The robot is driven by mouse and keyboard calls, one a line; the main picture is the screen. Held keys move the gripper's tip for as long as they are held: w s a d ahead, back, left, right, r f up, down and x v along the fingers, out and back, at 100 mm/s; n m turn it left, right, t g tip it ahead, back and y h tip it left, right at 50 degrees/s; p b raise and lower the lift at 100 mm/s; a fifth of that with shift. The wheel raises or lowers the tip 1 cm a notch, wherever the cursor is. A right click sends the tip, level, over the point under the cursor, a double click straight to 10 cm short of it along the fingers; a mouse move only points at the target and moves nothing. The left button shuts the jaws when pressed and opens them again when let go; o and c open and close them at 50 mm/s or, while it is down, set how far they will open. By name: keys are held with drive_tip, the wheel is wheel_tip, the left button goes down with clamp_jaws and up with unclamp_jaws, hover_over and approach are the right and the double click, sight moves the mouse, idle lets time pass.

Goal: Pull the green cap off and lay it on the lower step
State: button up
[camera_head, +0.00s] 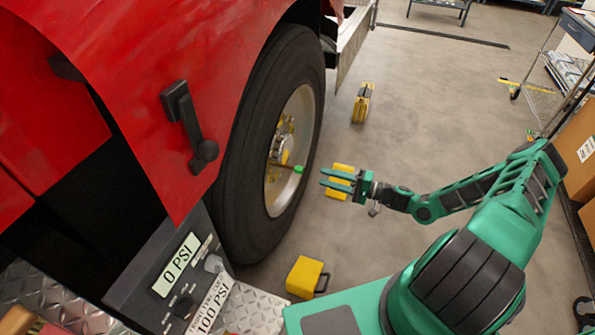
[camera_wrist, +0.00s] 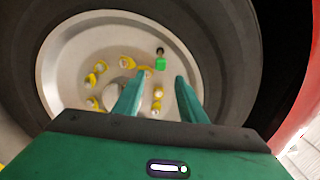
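The small green cap (camera_head: 298,169) sits on the end of a valve stem that sticks out from the wheel hub. In the wrist view the cap (camera_wrist: 160,64) is just beyond my fingertips, roughly centred between them, with a dark stem end above it. My gripper (camera_head: 322,177) is open and empty, in front of the wheel and a short way right of the cap; both fingers show in the wrist view (camera_wrist: 160,77). Tread-plate metal shows at the bottom left (camera_head: 50,292) and beside the pump panel (camera_head: 252,309); I cannot tell which is the lower step.
The black tyre (camera_head: 235,190) and rim (camera_head: 293,115) surround the cap. A pump panel reads 0 PSI (camera_head: 177,264), with a 100 PSI sign (camera_head: 210,305) nearby. Yellow blocks (camera_head: 305,276) (camera_head: 362,103) stand on the floor. A cart and boxes (camera_head: 572,150) are at right.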

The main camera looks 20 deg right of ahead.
sight(303, 171)
drive_tip(key=shift+a, duration=0.1)
drive_tip(key=shift+x, duration=4.4)
clamp_jaws()
drive_tip(key=shift+s, duration=0.1)
drive_tip(key=shift+v, duration=2.95)
drive_tip(key=shift+r, duration=0.1)
